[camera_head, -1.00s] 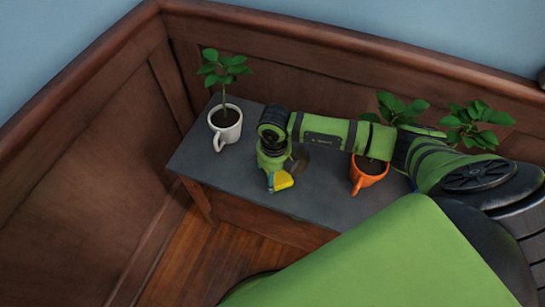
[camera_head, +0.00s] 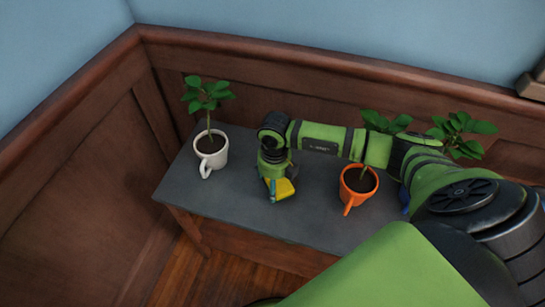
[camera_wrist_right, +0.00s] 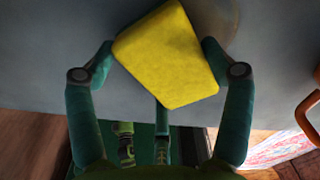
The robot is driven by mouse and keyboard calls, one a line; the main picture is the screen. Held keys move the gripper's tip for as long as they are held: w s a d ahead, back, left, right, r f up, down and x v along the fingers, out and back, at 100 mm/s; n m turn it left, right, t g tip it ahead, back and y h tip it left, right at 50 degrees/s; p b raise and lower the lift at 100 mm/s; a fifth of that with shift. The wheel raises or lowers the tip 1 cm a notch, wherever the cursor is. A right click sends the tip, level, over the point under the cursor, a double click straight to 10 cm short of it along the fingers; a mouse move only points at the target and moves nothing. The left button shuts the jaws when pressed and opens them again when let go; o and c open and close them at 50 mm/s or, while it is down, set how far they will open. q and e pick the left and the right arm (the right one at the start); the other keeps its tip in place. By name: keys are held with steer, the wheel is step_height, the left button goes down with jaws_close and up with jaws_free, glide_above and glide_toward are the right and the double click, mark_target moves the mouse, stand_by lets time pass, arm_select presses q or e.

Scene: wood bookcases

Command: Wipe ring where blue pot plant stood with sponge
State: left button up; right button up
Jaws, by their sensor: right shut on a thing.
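My right gripper (camera_head: 272,186) is shut on a yellow sponge (camera_head: 281,189) over the front part of the grey tabletop. In the right wrist view the sponge (camera_wrist_right: 168,55) sits between the two fingers, tilted. A faint brownish mark (camera_wrist_right: 226,18), seemingly part of the ring, shows just beyond the sponge at the upper right; the rest is hidden. Whether the sponge touches the table is unclear. The blue pot (camera_head: 405,207) is mostly hidden behind my right arm at the right; leaves (camera_head: 463,134) show above the arm. My left gripper is not in view.
A white mug-like pot (camera_head: 210,152) with a plant stands left of the gripper. An orange one (camera_head: 358,186) stands to its right, close under my forearm. The grey table (camera_head: 222,192) has wood panelling behind it and bare room between the pots.

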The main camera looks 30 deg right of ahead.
mark_target(277, 205)
steer(key=shift+w+d+f+b, duration=0.1)
steer(key=shift+w+d+b, duration=0.7)
steer(key=shift+w+d, duration=0.3)
steer(key=shift+w+d+f+b, duration=0.1)
steer(key=shift+w+d+b, duration=0.75)
steer(key=shift+d, duration=0.45)
steer(key=shift+w+d+r, duration=0.15)
steer(key=shift+w+d, duration=0.25)
steer(key=shift+s+d+p, duration=0.3)
steer(key=shift+s+d, duration=0.4)
steer(key=shift+s, duration=0.2)
steer(key=shift+s+a+p, duration=0.8)
steer(key=shift+s+a, duration=0.05)
steer(key=shift+a, duration=0.2)
steer(key=shift+s+a+f+p, duration=0.25)
steer(key=shift+s+a+p, duration=0.05)
steer(key=shift+s+a, duration=0.35)
steer(key=shift+s+a+r+p, duration=0.1)
steer(key=shift+s+a+p, duration=0.55)
steer(key=shift+a, duration=0.15)
steer(key=shift+s+a+r+p, duration=0.1)
steer(key=shift+s+a+p, duration=0.55)
steer(key=shift+s+a, duration=0.4)
steer(key=shift+s+a+r+p, duration=0.1)
steer(key=shift+s+a+p, duration=0.65)
steer(key=shift+a, duration=0.45)
steer(key=shift+d, duration=0.1)
